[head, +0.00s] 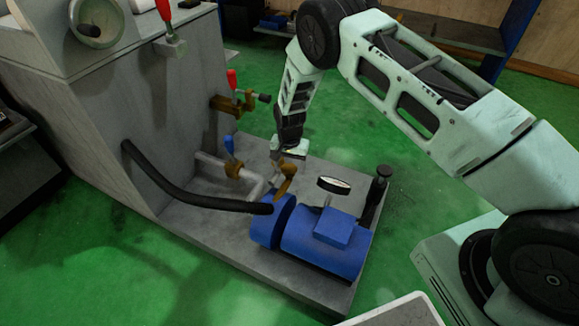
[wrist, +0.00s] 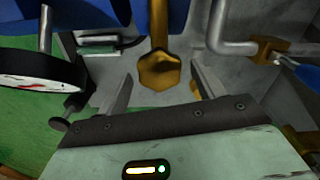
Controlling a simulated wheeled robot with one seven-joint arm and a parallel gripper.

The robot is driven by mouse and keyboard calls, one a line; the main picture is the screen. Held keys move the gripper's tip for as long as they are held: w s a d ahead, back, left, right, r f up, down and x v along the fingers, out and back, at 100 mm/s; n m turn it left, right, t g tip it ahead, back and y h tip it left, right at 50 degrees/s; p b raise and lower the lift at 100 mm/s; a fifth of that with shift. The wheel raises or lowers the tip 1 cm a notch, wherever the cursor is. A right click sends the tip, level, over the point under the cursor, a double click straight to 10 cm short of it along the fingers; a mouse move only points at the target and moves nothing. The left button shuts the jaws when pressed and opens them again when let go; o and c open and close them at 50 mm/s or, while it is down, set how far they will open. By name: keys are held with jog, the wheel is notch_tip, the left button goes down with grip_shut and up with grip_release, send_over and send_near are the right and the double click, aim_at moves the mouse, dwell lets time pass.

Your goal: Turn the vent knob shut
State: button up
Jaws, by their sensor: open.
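A brass knob with a flat hexagonal end (wrist: 160,70), which looks like the vent knob, stands on a stem above the blue pump (head: 325,240). It also shows in the head view (head: 287,172), just below the end of my arm. My gripper (wrist: 160,78) is open, with one finger to each side of the brass knob. I see gaps between the knob and both fingers, so neither appears to touch it. In the head view my gripper (head: 287,156) is small and its fingers are hard to make out.
A round gauge (head: 333,185) and a black-knobbed post (head: 376,192) stand right of the brass knob. A blue-handled valve (head: 231,157) on a grey pipe and a black hose (head: 190,196) lie to the left. A red-handled valve (head: 238,98) sits on the machine wall.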

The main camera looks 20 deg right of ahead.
aim_at(289, 167)
notch_tip(289, 167, up, 16)
jog(key=p, duration=0.4)
jog(key=s+a+r+n+y, duration=0.1)
jog(key=s+a+r+n, duration=0.2)
jog(key=s+a+r, duration=0.35)
jog(key=s+a+r+n+y, duration=0.1)
jog(key=s+a+r+n, duration=0.2)
jog(key=s+r, duration=0.65)
jog(key=s+d+r+n+h, duration=0.1)
jog(key=s+r+n, duration=0.3)
jog(key=s, duration=0.7)
jog(key=s+d+r+n, duration=0.2)
jog(key=s+r+n, duration=0.2)
jog(key=s, duration=0.7)
notch_tip(289, 167, up, 27)
jog(key=p, duration=2.6)
jog(key=shift+a+p, duration=0.25)
jog(key=shift+p, duration=0.15)
jog(key=shift+w, duration=0.1)
